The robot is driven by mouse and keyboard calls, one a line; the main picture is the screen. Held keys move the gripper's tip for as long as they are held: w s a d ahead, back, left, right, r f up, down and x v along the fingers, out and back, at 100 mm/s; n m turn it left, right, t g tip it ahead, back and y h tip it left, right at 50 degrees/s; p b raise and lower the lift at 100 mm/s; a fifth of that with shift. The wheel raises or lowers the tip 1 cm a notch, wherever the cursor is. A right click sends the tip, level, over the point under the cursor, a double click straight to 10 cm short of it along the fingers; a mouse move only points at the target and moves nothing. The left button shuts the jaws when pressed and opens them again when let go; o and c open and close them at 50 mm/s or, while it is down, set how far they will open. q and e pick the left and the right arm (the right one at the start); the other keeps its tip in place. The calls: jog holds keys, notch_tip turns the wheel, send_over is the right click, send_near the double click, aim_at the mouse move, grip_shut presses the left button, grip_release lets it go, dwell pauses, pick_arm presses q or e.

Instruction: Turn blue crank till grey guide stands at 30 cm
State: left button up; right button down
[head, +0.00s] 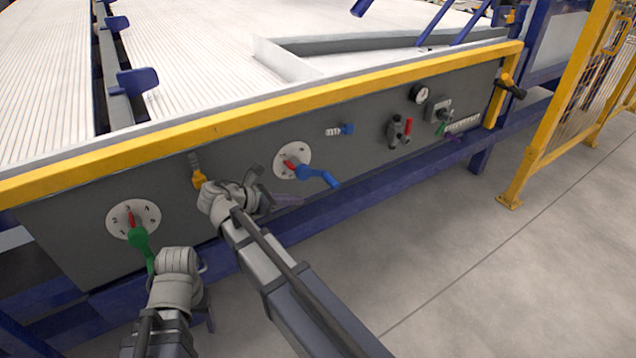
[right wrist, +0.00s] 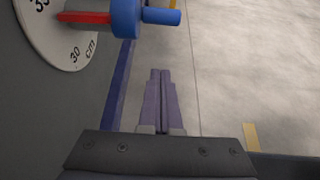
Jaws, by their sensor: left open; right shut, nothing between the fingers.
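The blue crank (head: 318,175) sits on a white dial (head: 281,165) on the machine's grey side panel. In the right wrist view, the crank (right wrist: 125,18) carries a red pointer (right wrist: 85,17) aimed left, between the partly cut 35 and the 30 cm mark, nearer 35. A long grey guide (head: 390,42) lies across the white table. My right gripper (head: 288,199) is just below and left of the crank handle, apart from it; its purple fingers (right wrist: 161,100) are shut and empty. My left gripper (head: 209,312) is open below the green crank, its fingers mostly hidden.
The green crank (head: 141,245) on its dial (head: 147,214) is at the left of the panel. A yellow rail (head: 260,108) runs along the table edge. A yellow fence (head: 560,100) stands at right; the floor in front is clear.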

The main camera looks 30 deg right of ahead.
jog(key=s+b+x, duration=0.1)
jog(key=b+x, duration=0.4)
jog(key=x, duration=0.5)
jog(key=shift+w+d+r+p, duration=0.1)
jog(key=shift+w+r+p, duration=0.1)
jog(key=shift+r+p, duration=0.5)
jog(key=shift+w+d+r+p, duration=0.1)
jog(key=shift+w+r+p, duration=0.1)
jog(key=shift+r+p, duration=0.45)
jog(key=shift+w+d+r+p, duration=0.1)
jog(key=shift+w+r+p, duration=0.05)
jog(key=shift+r+p, duration=0.55)
jog(key=shift+f, duration=0.1)
